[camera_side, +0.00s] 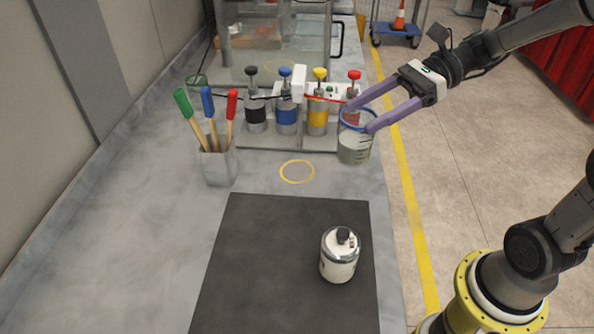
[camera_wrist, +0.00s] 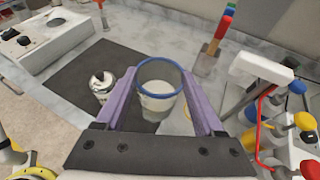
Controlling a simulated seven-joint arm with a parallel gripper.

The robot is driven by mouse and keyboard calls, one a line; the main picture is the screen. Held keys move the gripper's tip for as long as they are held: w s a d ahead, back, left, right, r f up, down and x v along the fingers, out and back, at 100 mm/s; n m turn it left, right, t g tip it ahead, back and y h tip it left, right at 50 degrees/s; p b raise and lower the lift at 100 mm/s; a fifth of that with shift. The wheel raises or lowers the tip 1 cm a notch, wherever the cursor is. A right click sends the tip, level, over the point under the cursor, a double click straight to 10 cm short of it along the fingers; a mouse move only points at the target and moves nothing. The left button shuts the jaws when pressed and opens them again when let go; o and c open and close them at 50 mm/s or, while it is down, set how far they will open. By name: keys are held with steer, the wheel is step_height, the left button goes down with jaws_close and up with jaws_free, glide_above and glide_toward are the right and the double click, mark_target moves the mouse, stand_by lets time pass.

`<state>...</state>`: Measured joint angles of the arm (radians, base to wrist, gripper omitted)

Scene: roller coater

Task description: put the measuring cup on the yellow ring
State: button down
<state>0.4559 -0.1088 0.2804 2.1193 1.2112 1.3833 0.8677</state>
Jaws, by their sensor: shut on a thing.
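The measuring cup (camera_side: 355,149), clear with a blue rim and a whitish filling, stands upright at the right edge of the bench in the side view. It also shows in the middle of the wrist view (camera_wrist: 160,92). My gripper (camera_side: 357,120) has its two purple fingers around the cup's upper part and is shut on it. In the wrist view a finger lies on each side of the cup. I cannot tell whether the cup's base touches the bench. The yellow ring (camera_side: 297,171) lies flat and empty on the bench, left of the cup and a little nearer the camera.
A rack (camera_side: 280,141) with several colour-capped cylinders stands behind the ring. A holder (camera_side: 217,166) with green, blue and red handled tools stands to its left. A dark mat (camera_side: 250,265) with a white, metal-banded jar (camera_side: 339,258) lies in front. Bare bench surrounds the ring.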

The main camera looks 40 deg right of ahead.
steer(key=shift+w+d+r, duration=0.1)
steer(key=shift+w+d, duration=0.05)
steer(key=shift+d, duration=0.25)
steer(key=shift+w+f, duration=0.2)
steer(key=shift+w, duration=0.15)
steer(key=shift+t, duration=0.3)
steer(key=shift+w+a+f, duration=0.4)
steer(key=shift+w+f, duration=1.7)
steer(key=shift+w, duration=0.05)
steer(key=shift+w+a+f, duration=0.35)
steer(key=shift+w+f, duration=1.75)
steer(key=shift+w, duration=0.1)
steer(key=shift+w+a+f, duration=0.4)
steer(key=shift+w+f, duration=1.7)
steer(key=shift+w, duration=0.05)
jaws_free()
steer(key=shift+f, duration=0.15)
